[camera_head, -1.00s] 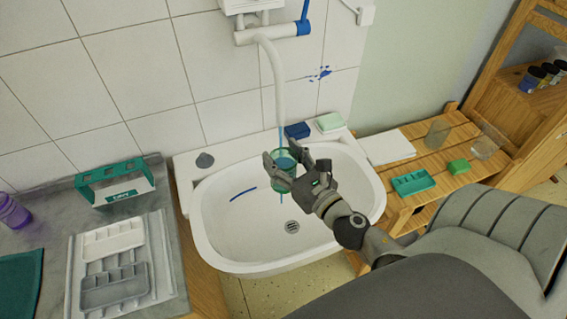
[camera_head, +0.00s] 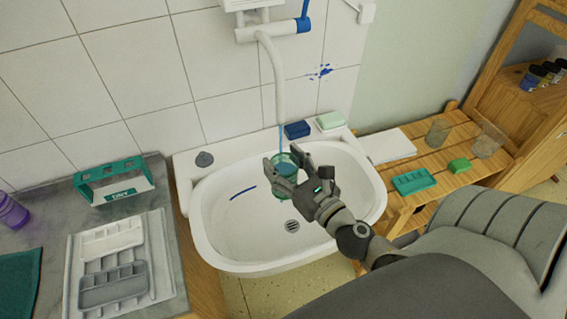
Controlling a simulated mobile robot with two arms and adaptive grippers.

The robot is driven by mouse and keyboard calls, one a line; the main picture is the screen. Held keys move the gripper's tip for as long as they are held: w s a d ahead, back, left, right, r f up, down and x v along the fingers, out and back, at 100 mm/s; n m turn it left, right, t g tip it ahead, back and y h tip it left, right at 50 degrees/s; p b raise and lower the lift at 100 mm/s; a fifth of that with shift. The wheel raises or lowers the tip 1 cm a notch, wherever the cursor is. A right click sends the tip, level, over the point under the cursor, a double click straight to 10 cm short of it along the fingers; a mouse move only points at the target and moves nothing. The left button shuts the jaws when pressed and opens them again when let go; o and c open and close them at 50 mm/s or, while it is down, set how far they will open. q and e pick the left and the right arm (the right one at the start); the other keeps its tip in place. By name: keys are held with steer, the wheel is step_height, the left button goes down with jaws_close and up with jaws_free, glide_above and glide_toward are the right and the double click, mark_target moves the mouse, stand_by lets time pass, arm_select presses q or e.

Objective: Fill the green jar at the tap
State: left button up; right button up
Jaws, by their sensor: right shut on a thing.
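The green jar (camera_head: 281,187) is a see-through green cup held over the white sink basin. My right gripper (camera_head: 283,161) is shut on it, with the fingers around its sides near the rim. The tap (camera_head: 280,85) is a white curved spout above the jar. A thin blue stream of water (camera_head: 281,138) runs from it down to the jar's mouth. Blue shows inside the jar's upper part, but the fill level is hard to tell. My left gripper is not in view.
The white sink (camera_head: 225,252) has a drain (camera_head: 292,226) below the jar. A blue block (camera_head: 297,130) and a pale green soap (camera_head: 330,120) lie on its back ledge. A grey tray (camera_head: 165,255) lies left. A wooden slatted bench (camera_head: 420,160) with clear glasses stands right.

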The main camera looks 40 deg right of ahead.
mark_target(285, 176)
steer(key=shift+s+a+f+b, duration=0.1)
steer(key=shift+s+a+b, duration=0.35)
steer(key=shift+s, duration=0.35)
steer(key=shift+s+a+b, duration=0.3)
steer(key=shift+s+a, duration=0.1)
steer(key=shift+s, duration=0.35)
steer(key=shift+s+a, duration=0.3)
steer(key=shift+s, duration=0.3)
